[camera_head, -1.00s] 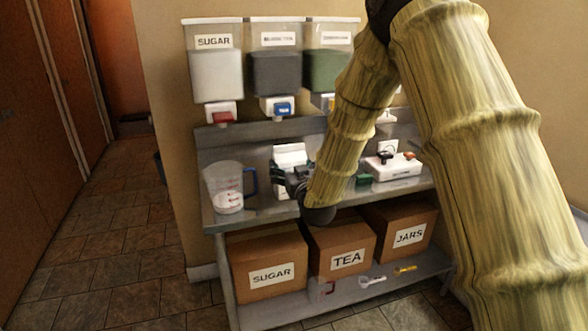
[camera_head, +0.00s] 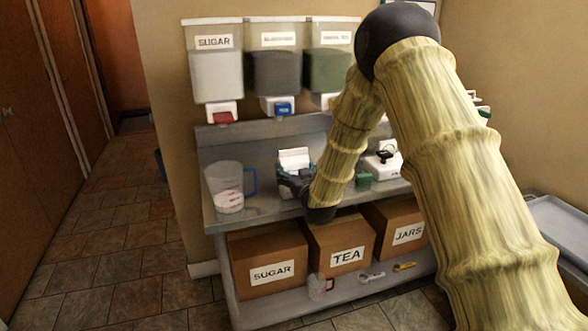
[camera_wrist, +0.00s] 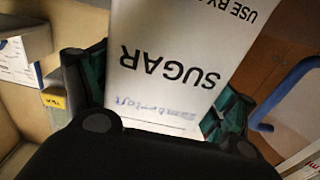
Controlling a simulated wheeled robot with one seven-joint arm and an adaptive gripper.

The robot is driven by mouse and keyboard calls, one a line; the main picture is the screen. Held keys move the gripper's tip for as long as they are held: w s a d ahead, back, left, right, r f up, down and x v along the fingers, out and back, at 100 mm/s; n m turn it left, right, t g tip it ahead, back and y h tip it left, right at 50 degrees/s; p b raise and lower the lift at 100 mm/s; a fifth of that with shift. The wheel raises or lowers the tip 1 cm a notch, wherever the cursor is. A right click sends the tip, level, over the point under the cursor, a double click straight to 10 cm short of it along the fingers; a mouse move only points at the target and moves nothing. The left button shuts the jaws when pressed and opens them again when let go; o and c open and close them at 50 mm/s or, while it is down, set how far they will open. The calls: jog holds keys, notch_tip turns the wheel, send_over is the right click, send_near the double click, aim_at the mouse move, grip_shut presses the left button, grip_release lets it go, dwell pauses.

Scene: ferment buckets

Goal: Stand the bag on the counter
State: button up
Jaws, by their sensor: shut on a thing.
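The white bag (camera_head: 292,158) is at the counter (camera_head: 262,208), between the measuring jug and the right-hand items. In the wrist view the bag (camera_wrist: 175,60) fills the middle, with its SUGAR print and blue handwriting upside down to the camera. My gripper (camera_head: 294,182) is shut on the bag, with one dark green finger on each side in the wrist view (camera_wrist: 158,95). The bag looks about upright in the head view. My gripper hides its lower part, so I cannot tell whether its base touches the counter.
A clear measuring jug (camera_head: 228,188) with a blue handle stands close left of the bag. A white device (camera_head: 384,165) and a small green item (camera_head: 363,181) are to the right. Dispensers (camera_head: 275,75) hang above.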

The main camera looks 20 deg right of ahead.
jog(key=shift+r, duration=0.15)
jog(key=o, duration=1.3)
jog(key=shift+f, duration=0.2)
jog(key=shift+c, duration=0.2)
jog(key=shift+r, duration=0.15)
